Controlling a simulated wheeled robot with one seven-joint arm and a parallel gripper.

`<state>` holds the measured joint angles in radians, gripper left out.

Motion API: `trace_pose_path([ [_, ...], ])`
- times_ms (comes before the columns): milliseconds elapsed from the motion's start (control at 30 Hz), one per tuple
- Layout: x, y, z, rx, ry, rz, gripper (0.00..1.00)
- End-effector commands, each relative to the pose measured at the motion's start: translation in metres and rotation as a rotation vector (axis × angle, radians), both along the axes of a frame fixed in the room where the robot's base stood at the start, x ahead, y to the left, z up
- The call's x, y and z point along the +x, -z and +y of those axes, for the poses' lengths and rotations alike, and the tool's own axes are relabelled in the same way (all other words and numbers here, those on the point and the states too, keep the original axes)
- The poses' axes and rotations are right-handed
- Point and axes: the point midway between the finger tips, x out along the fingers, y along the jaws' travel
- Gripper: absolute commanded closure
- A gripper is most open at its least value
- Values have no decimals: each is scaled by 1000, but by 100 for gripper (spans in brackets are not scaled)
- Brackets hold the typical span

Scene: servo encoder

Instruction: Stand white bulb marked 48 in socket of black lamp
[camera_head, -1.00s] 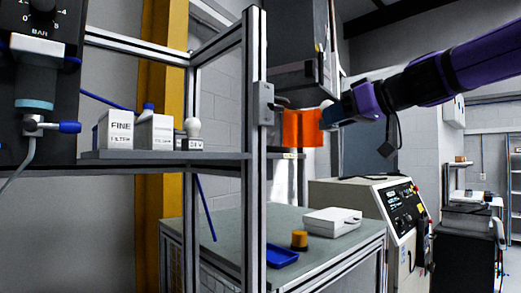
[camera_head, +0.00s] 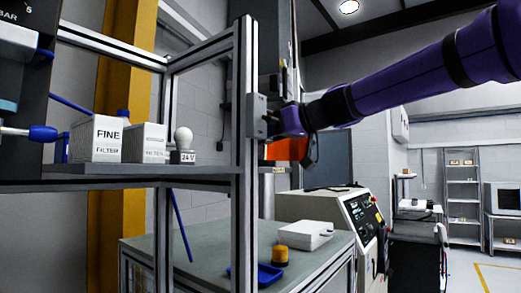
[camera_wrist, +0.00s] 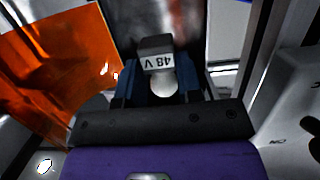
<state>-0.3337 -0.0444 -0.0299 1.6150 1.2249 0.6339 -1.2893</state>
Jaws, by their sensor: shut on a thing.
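My gripper (camera_wrist: 160,78) is shut on the white bulb marked 48 (camera_wrist: 164,85). In the wrist view its round white glass shows between the blue fingers, and its dark base carries a "48 V" label that reads upside down. In the head view my gripper (camera_head: 283,121) is at the right side of the grey upright post, and the bulb cannot be made out there. I cannot identify the black lamp or its socket in either view.
A second white bulb (camera_head: 183,138) on a base marked 24 V stands on the shelf (camera_head: 205,168), right of white filter boxes (camera_head: 97,138). An orange panel (camera_head: 287,149) is just below my gripper. A bench (camera_head: 200,250) holds a white case, a yellow-brown cylinder and a blue tray.

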Motion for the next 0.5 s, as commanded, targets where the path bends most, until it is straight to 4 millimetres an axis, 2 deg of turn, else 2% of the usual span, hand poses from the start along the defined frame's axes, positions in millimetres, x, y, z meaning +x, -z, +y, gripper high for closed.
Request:
trace_pose_path([
  [367,24,4,29,0,0,0,94],
  [500,22,25,27,2,2,2,94],
])
